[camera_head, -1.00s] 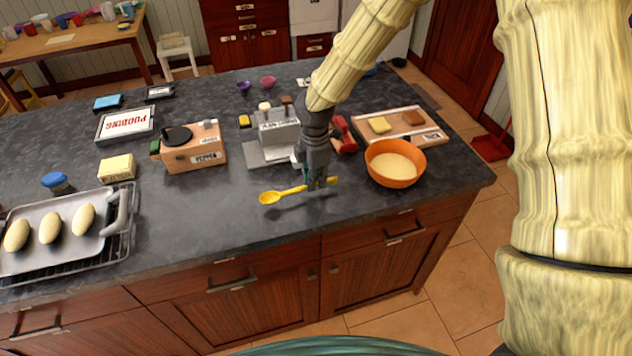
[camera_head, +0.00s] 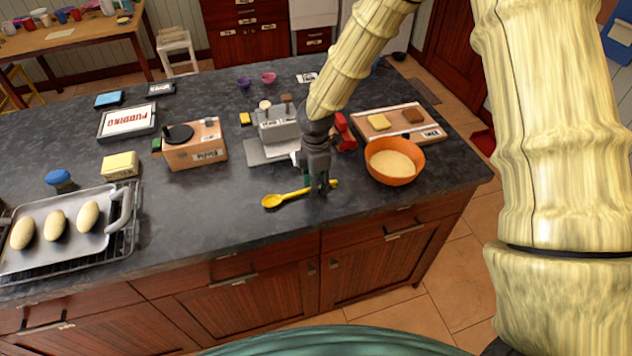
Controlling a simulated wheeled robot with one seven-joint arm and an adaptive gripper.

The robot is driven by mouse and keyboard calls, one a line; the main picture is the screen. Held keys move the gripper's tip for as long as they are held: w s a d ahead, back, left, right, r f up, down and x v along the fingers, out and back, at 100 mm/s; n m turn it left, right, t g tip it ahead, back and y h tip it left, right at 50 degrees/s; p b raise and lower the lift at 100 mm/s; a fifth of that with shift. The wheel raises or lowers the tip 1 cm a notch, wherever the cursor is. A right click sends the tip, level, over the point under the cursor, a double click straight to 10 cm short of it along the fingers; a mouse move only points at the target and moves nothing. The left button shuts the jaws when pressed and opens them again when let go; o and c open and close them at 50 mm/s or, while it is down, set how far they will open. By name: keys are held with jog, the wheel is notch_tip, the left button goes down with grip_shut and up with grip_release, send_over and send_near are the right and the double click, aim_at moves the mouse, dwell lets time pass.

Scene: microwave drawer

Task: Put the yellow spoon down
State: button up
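The yellow spoon (camera_head: 287,197) is at the front part of the dark countertop (camera_head: 225,225), its bowl to the left and its handle to the right. It lies level, at or just above the surface; I cannot tell any small gap. My gripper (camera_head: 321,191) points down around the spoon's handle, with the fingers hiding part of it. The handle's end shows just right of the fingers. The fingers appear shut on the handle.
An orange bowl (camera_head: 408,175) with pale contents stands to the right of my gripper. Behind are a grey appliance (camera_head: 278,126) and a board (camera_head: 432,126) with food pieces. A wooden box (camera_head: 208,140) and a baking tray (camera_head: 100,243) are left. Counter left of the spoon is clear.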

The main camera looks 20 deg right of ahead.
jog(key=shift+f, duration=0.1)
jog(key=shift+f+b, duration=0.15)
jog(key=shift+b, duration=0.25)
notch_tip(320, 180, up, 11)
jog(key=a+b, duration=0.1)
jog(key=b, duration=0.2)
jog(key=shift+s+b, duration=0.2)
jog(key=shift+b, duration=0.1)
